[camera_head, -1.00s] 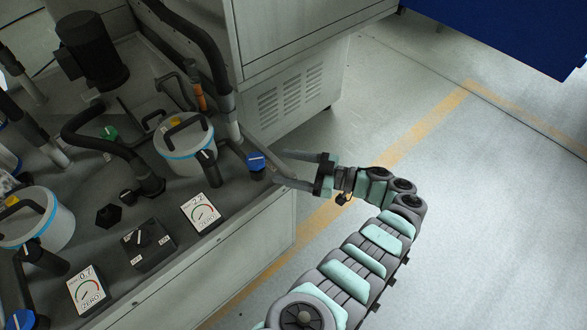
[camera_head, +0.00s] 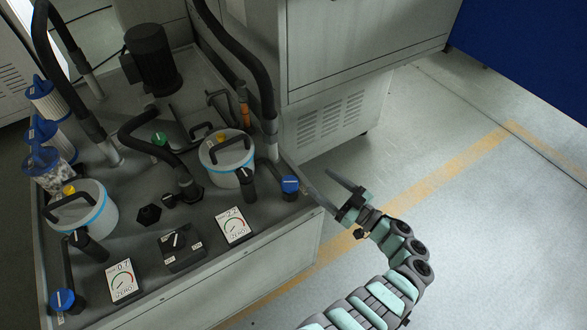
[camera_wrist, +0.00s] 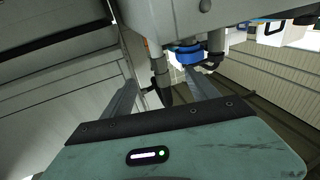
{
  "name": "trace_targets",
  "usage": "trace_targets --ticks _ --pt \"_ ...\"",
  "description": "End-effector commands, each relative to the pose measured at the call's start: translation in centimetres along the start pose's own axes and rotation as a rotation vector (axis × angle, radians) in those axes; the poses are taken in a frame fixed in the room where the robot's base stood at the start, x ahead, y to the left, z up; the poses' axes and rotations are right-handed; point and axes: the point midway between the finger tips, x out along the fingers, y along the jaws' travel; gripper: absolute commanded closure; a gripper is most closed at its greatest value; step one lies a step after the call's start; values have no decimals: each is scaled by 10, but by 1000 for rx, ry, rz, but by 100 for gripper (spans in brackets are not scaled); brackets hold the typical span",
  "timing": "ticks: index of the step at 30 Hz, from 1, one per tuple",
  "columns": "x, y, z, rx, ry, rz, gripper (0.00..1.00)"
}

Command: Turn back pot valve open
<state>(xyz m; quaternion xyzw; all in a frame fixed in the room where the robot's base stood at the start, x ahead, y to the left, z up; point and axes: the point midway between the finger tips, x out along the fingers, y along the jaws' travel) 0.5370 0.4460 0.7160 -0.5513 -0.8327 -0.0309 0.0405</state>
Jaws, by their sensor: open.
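The back pot (camera_head: 228,158) is a white cylinder with a light blue band, a black handle and a yellow cap, at the right end of the bench. Its valve seems to be the blue knob (camera_head: 290,184) with a white mark, on the bench's right corner beside the pot. My gripper (camera_head: 317,178) is open and empty just right of the knob, off the bench edge, fingers pointing up-left toward it. The gap between fingertips and knob looks small; I see no contact. In the wrist view a blue part (camera_wrist: 187,54), probably the knob, shows beyond the fingers.
A front pot (camera_head: 82,215) with another blue knob (camera_head: 63,300) stands at the left. Gauge cards (camera_head: 233,225), a black switch box (camera_head: 182,250) and black hoses crowd the bench. A tall grey cabinet (camera_head: 360,45) stands behind. The floor on the right is clear.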

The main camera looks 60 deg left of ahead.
Motion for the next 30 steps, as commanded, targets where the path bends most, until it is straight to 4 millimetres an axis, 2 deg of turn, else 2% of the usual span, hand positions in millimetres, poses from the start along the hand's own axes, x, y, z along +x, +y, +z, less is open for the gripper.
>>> trace_targets --ticks 1,4,11,19,25,30 --pt "1 -1 -13 16 10 74 31" --pt "-2 0 -11 21 22 206 31" --pt "7 -40 4 16 -28 310 31" --pt "7 -81 6 -5 -91 339 31" --pt "9 -84 10 -12 -103 346 31" --pt "22 -79 12 -12 -101 346 31"
